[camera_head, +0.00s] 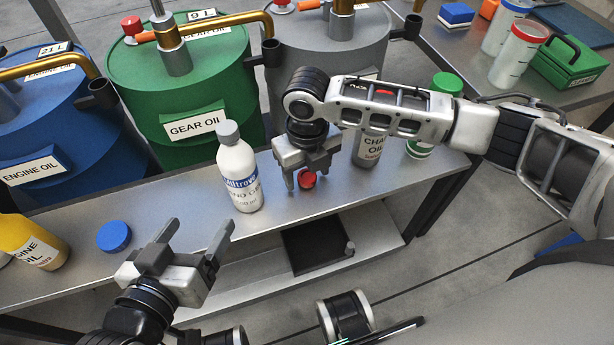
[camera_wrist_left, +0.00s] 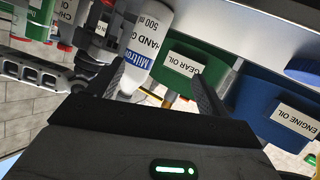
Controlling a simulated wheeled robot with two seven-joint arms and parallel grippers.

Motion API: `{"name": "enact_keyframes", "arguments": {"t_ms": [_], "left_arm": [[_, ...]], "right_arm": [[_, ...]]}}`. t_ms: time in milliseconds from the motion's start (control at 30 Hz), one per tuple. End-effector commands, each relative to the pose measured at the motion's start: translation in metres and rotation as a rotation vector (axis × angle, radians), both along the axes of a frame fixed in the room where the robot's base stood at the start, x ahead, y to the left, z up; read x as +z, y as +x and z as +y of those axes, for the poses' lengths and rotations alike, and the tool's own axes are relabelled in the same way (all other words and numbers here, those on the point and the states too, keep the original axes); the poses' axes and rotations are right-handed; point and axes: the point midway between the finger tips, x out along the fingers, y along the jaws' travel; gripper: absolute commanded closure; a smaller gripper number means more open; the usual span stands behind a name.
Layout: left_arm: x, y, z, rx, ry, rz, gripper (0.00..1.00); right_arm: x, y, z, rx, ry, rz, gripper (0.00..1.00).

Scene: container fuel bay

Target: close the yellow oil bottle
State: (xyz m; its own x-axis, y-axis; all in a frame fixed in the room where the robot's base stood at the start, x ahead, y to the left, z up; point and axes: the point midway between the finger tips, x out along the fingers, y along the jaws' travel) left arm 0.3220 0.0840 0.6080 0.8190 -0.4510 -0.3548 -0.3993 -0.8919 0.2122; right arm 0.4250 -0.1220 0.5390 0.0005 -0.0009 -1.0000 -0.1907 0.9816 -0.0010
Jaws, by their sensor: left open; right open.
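The yellow oil bottle (camera_head: 22,236) is at the far left of the bench in the head view, cut by the picture's edge. Its label ends in "GINE OIL"; its mouth cannot be made out. A blue cap (camera_head: 113,236) lies on the bench to its right. My left gripper (camera_head: 195,235) is open and empty in front of the bench, right of the blue cap; its fingers also show in the left wrist view (camera_wrist_left: 160,86). My right gripper (camera_head: 309,178) is open, pointing down, with its fingers around a red cap (camera_head: 307,181) on the bench.
A white hand gel bottle (camera_head: 238,172) stands between my grippers. A grey chain oil bottle (camera_head: 372,149) and a green-capped bottle (camera_head: 420,149) stand right of my right gripper. Blue (camera_head: 40,130), green (camera_head: 180,80) and grey drums line the back. The bench between blue cap and gel bottle is clear.

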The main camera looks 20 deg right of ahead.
Motion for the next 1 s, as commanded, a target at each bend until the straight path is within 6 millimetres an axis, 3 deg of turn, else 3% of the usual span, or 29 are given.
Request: {"name": "enact_keyframes", "arguments": {"t_ms": [33,200,667,900,1000], "left_arm": [[-0.001,0.0,0.0,0.0,0.002,0.003,0.21],[-0.004,0.0,0.001,0.002,0.006,0.01,0.21],[-0.004,0.0,0.002,0.008,0.007,0.02,0.21],[-0.002,0.002,0.006,0.014,0.032,0.067,0.21],[-0.013,0.003,0.01,0.023,0.06,0.127,0.21]], "right_arm": [[0.0,0.0,0.0,0.0,0.0,0.0,0.4],[0.0,0.0,0.0,0.0,0.0,0.0,0.88],[0.006,0.0,0.0,0.0,0.0,-0.001,0.88],[0.039,0.001,0.0,0.0,0.002,-0.003,0.88],[0.058,-0.017,-0.005,0.003,0.002,-0.002,0.88]]}}
